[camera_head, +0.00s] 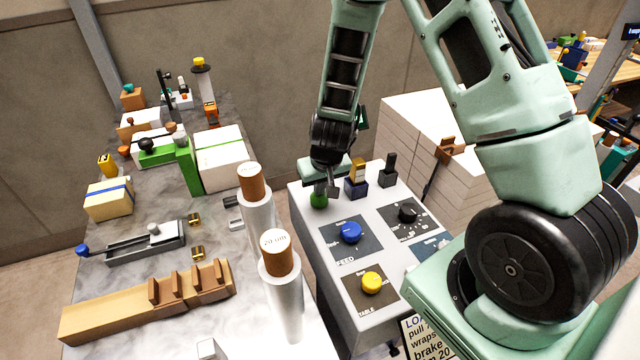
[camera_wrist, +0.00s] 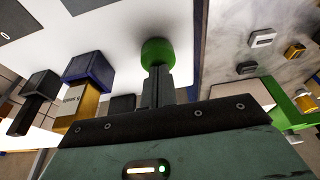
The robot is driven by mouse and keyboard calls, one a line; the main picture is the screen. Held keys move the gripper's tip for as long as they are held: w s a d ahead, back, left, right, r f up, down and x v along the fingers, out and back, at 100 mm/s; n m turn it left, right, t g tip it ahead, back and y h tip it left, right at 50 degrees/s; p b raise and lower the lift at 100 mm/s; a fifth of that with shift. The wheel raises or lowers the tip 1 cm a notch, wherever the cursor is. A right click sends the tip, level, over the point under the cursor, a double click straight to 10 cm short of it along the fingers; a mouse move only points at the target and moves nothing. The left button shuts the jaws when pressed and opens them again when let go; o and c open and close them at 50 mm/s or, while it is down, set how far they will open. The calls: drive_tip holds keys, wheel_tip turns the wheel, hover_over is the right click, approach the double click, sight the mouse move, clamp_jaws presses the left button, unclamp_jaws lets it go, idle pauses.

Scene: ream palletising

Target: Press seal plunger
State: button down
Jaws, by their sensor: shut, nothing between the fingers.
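A green round plunger knob (camera_head: 318,200) stands on the far left corner of the white control panel. It also shows in the wrist view (camera_wrist: 157,51), top centre. I take it for the seal plunger; no readable label confirms this. My gripper (camera_head: 331,186) points down over it, fingers shut and empty. In the wrist view the shut fingertips (camera_wrist: 157,76) lie right in front of the knob and overlap its near side. I cannot tell whether they touch it or how far it is pressed.
A blue block with a brass top (camera_head: 357,180) and a dark block (camera_head: 388,172) stand close right of the knob. The control panel (camera_head: 336,291) carries blue, black and yellow dials. Two white rolls with brown ends (camera_head: 276,252) stand left. White stacks (camera_head: 410,120) rise behind.

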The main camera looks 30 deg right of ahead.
drive_tip(key=shift+f, duration=0.2)
drive_tip(key=shift+r+p, duration=0.5)
drive_tip(key=shift+p, duration=0.1)
wheel_tip(320, 180, up, 4)
drive_tip(key=p, duration=0.3)
drive_tip(key=shift+p, duration=0.3)
drive_tip(key=v, duration=0.9)
drive_tip(key=shift+r, duration=0.15)
